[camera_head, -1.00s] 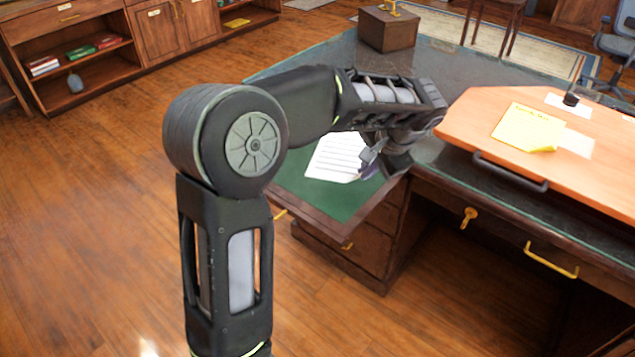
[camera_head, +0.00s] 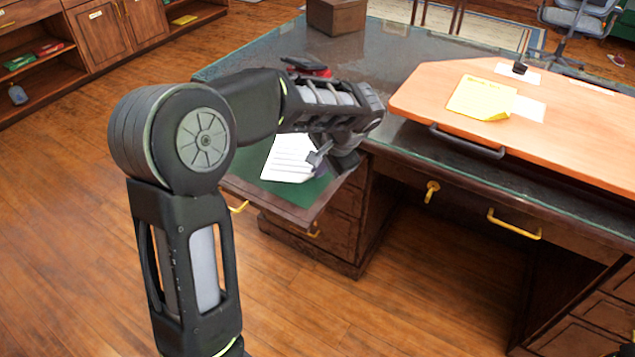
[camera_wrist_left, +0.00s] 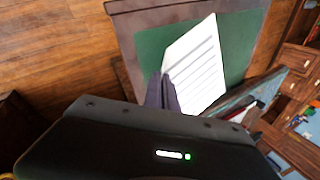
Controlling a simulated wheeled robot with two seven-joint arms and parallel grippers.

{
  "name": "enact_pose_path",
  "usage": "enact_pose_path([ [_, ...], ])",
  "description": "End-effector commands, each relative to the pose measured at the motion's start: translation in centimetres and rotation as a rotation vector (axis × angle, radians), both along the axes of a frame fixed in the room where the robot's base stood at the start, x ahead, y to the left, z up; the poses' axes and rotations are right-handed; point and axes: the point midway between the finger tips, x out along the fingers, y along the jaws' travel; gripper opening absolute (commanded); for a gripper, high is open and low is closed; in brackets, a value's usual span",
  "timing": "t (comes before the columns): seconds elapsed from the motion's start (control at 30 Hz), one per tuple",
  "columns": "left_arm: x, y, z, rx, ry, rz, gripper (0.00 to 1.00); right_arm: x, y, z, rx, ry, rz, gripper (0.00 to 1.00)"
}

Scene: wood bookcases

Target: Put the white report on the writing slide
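The white report (camera_head: 287,158) is a lined white sheet over the green top of the writing slide (camera_head: 306,193), which is pulled out from the desk's left end. My left gripper (camera_head: 318,158) is at the sheet's right edge and looks shut on it. In the left wrist view the report (camera_wrist_left: 198,68) reaches from the dark fingers (camera_wrist_left: 163,92) across the green slide (camera_wrist_left: 240,45). I cannot tell whether the sheet touches the slide or hovers just above it. The gripper hides part of the sheet's edge. My right gripper is out of view.
An orange-topped board (camera_head: 570,135) with a yellow sheet (camera_head: 482,97) covers the desk's right part. A red item (camera_head: 308,68) lies behind my left arm, and a brown box (camera_head: 336,15) stands at the back. Brass drawer handles (camera_head: 515,226) stick out in front.

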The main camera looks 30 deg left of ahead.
Motion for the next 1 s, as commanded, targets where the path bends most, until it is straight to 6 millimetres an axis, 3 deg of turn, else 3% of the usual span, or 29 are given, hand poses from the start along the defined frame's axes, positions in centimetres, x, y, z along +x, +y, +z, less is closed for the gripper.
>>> enact_pose_path([
  [0.23,0.0,0.0,-0.6,0.001,0.002,0.001,0.0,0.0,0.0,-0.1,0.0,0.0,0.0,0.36],
  [0.53,-0.1,0.1,-4.9,0.001,0.003,0.002,0.0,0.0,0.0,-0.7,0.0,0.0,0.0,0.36],
  [1.0,0.0,0.0,-5.4,0.0,0.001,0.0,0.03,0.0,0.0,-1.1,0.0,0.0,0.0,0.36],
])
